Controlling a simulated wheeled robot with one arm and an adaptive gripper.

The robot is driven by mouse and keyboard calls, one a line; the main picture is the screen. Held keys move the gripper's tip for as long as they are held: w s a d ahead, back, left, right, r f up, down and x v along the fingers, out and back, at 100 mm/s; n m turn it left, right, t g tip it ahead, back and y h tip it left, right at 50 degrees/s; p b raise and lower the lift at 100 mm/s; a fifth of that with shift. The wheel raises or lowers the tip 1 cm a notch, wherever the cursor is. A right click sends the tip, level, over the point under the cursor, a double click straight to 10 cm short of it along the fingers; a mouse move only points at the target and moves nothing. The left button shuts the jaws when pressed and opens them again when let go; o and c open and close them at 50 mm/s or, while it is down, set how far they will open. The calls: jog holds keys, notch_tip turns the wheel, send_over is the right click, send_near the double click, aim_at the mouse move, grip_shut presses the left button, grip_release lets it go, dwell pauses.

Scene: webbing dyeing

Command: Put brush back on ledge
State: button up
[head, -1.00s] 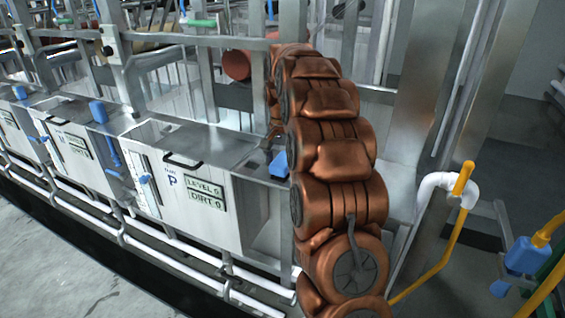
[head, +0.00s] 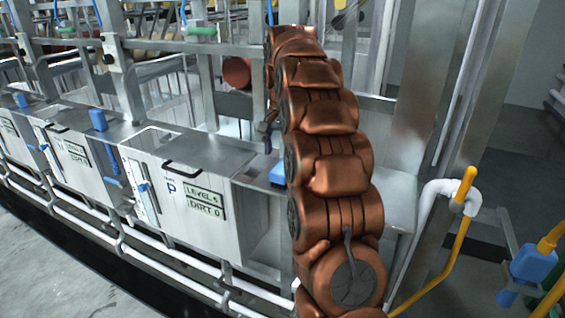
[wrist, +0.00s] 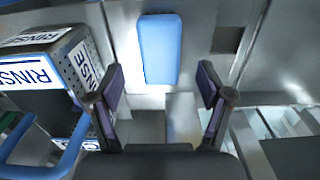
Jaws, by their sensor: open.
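A blue rounded block (wrist: 160,48), which looks like the brush, lies on the shiny metal ledge (wrist: 200,55) in the wrist view. I cannot make out bristles on it. A blue piece, likely the same one, shows in the head view (head: 279,174), partly hidden behind my arm. My gripper (wrist: 158,85) is open, its two dark fingers apart with nothing held between them. The block appears just beyond the fingertips, roughly between them. In the head view the gripper (head: 268,132) is small, dark and mostly hidden by my arm.
A box marked RINSE (wrist: 40,70) with a blue handle (wrist: 45,165) is left of the fingers. Metal tanks with a LEVEL and DIRT sign (head: 205,203) line the left. Yellow and white pipes (head: 460,190) stand at right. Grey floor lies open at lower left.

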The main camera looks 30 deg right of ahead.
aim_at(282, 167)
jog(key=shift+r+b, duration=0.35)
jog(key=shift+r, duration=1.4)
jog(key=shift+r+p, duration=1.15)
jog(key=shift+r, duration=0.2)
jog(key=s+a+f+n+g, duration=0.1)
jog(key=s+a+f+n, duration=0.25)
jog(key=s+a, duration=0.75)
jog(key=s+a+f+n, duration=0.3)
jog(key=s+a+n, duration=0.2)
jog(key=s+a, duration=0.65)
jog(key=s+f+n, duration=0.1)
jog(key=s+f, duration=0.2)
jog(key=s, duration=0.4)
jog(key=s+a+f+n, duration=0.1)
jog(key=s+f, duration=0.3)
jog(key=s, duration=0.4)
jog(key=shift+f+n+g, duration=0.25)
jog(key=shift+n+g, duration=0.15)
jog(key=shift+n, duration=0.25)
jog(key=shift+s+a, duration=0.1)
